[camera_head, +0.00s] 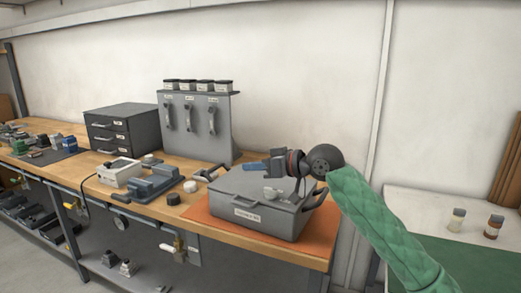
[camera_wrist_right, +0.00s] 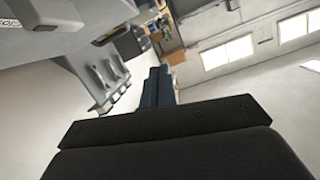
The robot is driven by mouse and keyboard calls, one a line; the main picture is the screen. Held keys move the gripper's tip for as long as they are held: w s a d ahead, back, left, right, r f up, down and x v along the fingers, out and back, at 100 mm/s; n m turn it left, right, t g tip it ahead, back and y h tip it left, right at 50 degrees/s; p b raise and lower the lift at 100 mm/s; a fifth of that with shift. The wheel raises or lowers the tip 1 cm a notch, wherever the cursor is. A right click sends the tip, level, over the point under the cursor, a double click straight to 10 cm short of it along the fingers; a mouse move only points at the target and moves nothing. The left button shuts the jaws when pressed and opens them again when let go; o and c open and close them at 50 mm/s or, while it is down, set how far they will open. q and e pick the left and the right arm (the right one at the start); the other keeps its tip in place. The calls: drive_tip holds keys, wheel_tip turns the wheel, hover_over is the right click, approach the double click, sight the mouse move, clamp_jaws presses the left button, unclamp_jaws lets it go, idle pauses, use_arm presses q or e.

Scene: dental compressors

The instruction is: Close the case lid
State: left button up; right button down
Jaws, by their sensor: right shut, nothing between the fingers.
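The grey case (camera_head: 255,217) stands on an orange mat at the right end of the workbench, with a white label on its front. Its lid (camera_head: 235,184) lies flat across the top and looks down; I cannot tell whether it is fully latched. My right gripper (camera_head: 250,166) is just above the back part of the lid, pointing left, with its fingers together and nothing between them. Its dark fingers also show in the right wrist view (camera_wrist_right: 157,86). The arm hides part of the lid's right side. My left gripper is not in view.
The orange mat (camera_head: 204,217) lies under the case. A grey panel stand (camera_head: 199,145) with handles and several jars stands behind left. A drawer unit (camera_head: 124,128) and a blue-grey device (camera_head: 153,184) are further left. A side table with two small bottles is at right.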

sight(249, 206)
drive_tip(key=f+n, duration=0.1)
drive_tip(key=f, duration=0.1)
drive_tip(key=s+f+n+b, duration=0.1)
drive_tip(key=f, duration=0.2)
drive_tip(key=s+a+f+n+t, duration=0.1)
drive_tip(key=f, duration=0.2)
drive_tip(key=shift+s+b, duration=0.2)
drive_tip(key=shift+b, duration=0.2)
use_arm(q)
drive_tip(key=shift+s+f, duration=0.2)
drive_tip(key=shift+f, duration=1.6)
use_arm(e)
drive_tip(key=shift+s+f+n+h, duration=0.1)
drive_tip(key=shift+f+n+h, duration=0.2)
drive_tip(key=shift+f, duration=0.4)
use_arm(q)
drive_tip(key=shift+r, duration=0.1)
